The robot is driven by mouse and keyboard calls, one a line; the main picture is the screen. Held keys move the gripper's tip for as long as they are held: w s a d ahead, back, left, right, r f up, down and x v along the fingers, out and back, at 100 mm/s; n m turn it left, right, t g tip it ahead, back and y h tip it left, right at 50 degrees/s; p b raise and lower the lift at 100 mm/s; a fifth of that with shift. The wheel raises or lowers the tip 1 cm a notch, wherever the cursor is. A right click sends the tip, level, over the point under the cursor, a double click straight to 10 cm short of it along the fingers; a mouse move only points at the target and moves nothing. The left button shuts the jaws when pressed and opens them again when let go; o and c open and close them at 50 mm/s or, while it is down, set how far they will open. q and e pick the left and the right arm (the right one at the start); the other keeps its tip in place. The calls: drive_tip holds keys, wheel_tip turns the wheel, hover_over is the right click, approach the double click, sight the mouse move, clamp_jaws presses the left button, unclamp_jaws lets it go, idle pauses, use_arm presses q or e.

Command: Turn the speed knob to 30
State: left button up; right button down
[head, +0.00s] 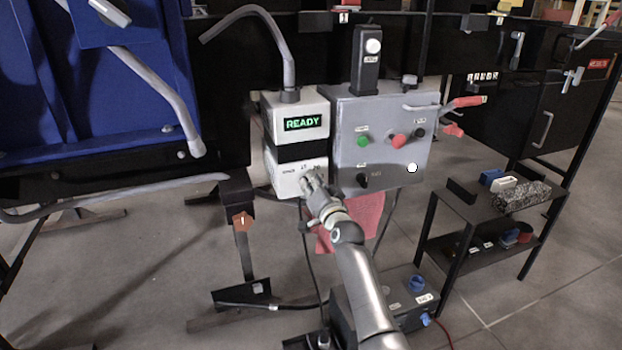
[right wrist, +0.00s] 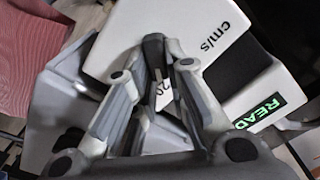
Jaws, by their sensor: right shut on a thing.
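The white speed box (head: 283,180) stands below a green READY display (head: 303,123), with small dial numbers on its face. My right gripper (head: 313,184) is at the right part of that face and hides the knob in the head view. In the right wrist view, my right gripper (right wrist: 158,62) is shut on the dark speed knob (right wrist: 153,43). The white face (right wrist: 190,30) there shows "cm/s" and a "20" beside the fingers. The knob's pointer and exact setting cannot be made out. My left gripper is not in view.
A grey control panel (head: 382,110) with a green button (head: 362,141), a red button (head: 398,141) and black knobs adjoins the box on the right. A bent grey tube (head: 283,50) rises above the display. A dark shelf (head: 485,211) stands at the right.

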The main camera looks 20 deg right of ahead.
use_arm(q)
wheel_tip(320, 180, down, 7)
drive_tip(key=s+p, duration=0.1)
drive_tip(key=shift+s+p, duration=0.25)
drive_tip(key=shift+p, duration=0.1)
use_arm(e)
drive_tip(key=shift+d+f+m, duration=0.1)
drive_tip(key=shift+f+m, duration=0.1)
drive_tip(key=shift+m, duration=1.45)
drive_tip(key=shift+d+f+m, duration=0.1)
drive_tip(key=shift+f+m, duration=0.15)
drive_tip(key=shift+m, duration=1.35)
drive_tip(key=shift+d+f+m, duration=0.1)
drive_tip(key=shift+f+m, duration=0.1)
drive_tip(key=shift+m, duration=1.45)
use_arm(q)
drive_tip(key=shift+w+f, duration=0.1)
use_arm(e)
drive_tip(key=c, duration=1.4)
unclamp_jaws()
drive_tip(key=shift+c, duration=0.2)
drive_tip(key=s, duration=0.7)
drive_tip(key=shift+s+d, duration=0.15)
drive_tip(key=shift+s, duration=0.1)
